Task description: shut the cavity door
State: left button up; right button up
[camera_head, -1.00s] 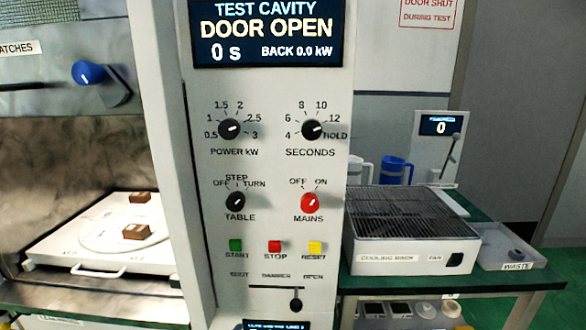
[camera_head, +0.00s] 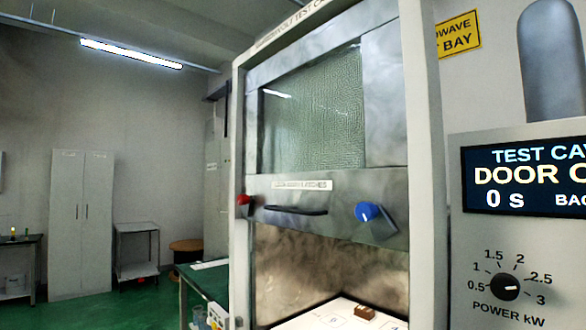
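The cavity door (camera_head: 350,190) is a metal panel with a green meshed window (camera_head: 315,112). It is raised in its white frame, and the cavity (camera_head: 325,265) below it stands open. A black bar handle (camera_head: 296,210) runs along the door's lower part. A red knob (camera_head: 244,200) is at its left and a blue knob (camera_head: 368,212) at its right. Inside the cavity a small brown block (camera_head: 365,312) sits on a white tray (camera_head: 322,316). The display (camera_head: 530,180) at the right is partly cut off and reads "DOOR O". Neither of my grippers shows.
A power dial (camera_head: 505,286) is on the control panel at the right. A green-topped table (camera_head: 208,280) stands left of the cavity. A grey cabinet (camera_head: 82,225), a small trolley (camera_head: 137,250) and open green floor (camera_head: 100,312) lie farther left.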

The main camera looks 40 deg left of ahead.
aim_at(324, 203)
jog(key=u, duration=1.15)
